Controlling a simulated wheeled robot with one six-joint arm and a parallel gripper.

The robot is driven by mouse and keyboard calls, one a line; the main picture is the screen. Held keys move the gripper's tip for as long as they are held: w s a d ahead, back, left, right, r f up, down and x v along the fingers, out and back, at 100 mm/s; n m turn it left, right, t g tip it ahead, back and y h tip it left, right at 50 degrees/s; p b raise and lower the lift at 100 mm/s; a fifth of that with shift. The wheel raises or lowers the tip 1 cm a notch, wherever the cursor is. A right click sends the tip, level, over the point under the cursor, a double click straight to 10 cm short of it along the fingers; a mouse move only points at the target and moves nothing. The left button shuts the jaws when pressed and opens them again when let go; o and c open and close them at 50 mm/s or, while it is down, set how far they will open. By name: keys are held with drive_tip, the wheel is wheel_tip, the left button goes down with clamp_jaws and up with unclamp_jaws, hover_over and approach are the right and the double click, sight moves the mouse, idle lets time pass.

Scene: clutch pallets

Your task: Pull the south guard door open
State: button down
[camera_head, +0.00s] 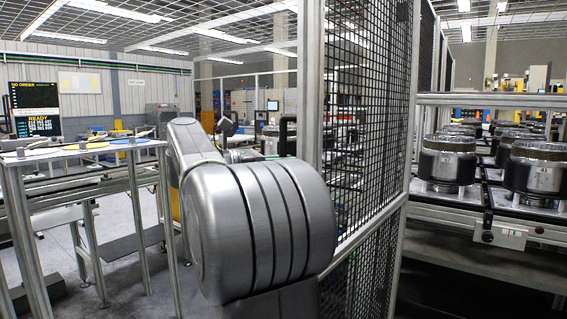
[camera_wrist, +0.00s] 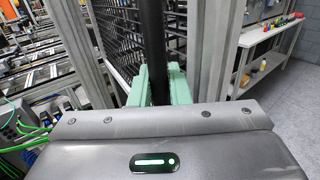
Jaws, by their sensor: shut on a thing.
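The guard door seems to be the tall black mesh panel in a grey metal frame (camera_head: 368,110), right of centre in the head view. Its mesh also shows in the wrist view (camera_wrist: 118,38). A black handle (camera_head: 287,135) stands out beside the frame's left post; in the wrist view it is an upright dark bar (camera_wrist: 153,40). My gripper (camera_wrist: 158,82) has pale green fingers, one on each side of this bar, shut on it. In the head view my thick grey arm link hides the gripper. I cannot tell whether the door stands ajar.
A table with yellow and blue discs (camera_head: 75,150) stands at the left. A white bench with coloured items (camera_wrist: 270,38) is at the right of the wrist view. Grey floor (camera_head: 120,215) shows between table and arm.

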drive_tip(key=shift+r, duration=0.15)
drive_tip(key=c, duration=1.7)
unclamp_jaws()
drive_tip(key=shift+d, duration=0.15)
drive_tip(key=v, duration=1.4)
drive_tip(key=shift+d, duration=0.15)
drive_tip(key=x, duration=1.3)
drive_tip(key=shift+w+d, duration=0.15)
drive_tip(key=shift+d, duration=0.15)
